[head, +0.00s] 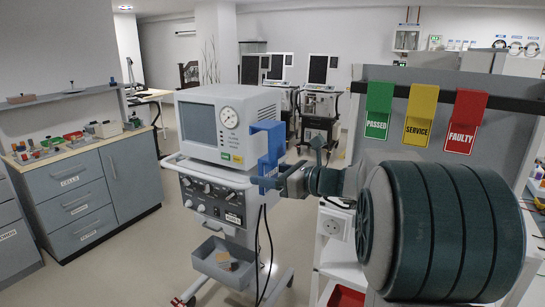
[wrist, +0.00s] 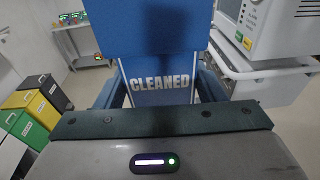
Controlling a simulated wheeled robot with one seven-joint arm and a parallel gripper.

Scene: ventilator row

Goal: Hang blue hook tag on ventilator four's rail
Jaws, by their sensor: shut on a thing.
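A blue hook tag (head: 266,142) is held upright in my gripper (head: 270,182). In the wrist view the tag (wrist: 160,65) fills the middle and its face reads "CLEANED". My gripper's fingers (wrist: 158,95) are shut on its lower part. A white ventilator (head: 212,125) with a screen and round gauge stands behind the tag in the head view. Its white rail (head: 215,172) runs across the front; the tag overlaps the rail's right end there. In the wrist view the rail (wrist: 265,72) is right of the tag. I cannot tell whether they touch. The ventilator's number is not legible.
Green PASSED (head: 379,110), yellow SERVICE (head: 421,114) and red FAULTY (head: 466,121) tags hang from a dark bar at right. A grey drawer cabinet (head: 90,180) stands left. More ventilators (head: 320,105) stand behind. Dark cables hang below my gripper. Floor left of the ventilator is clear.

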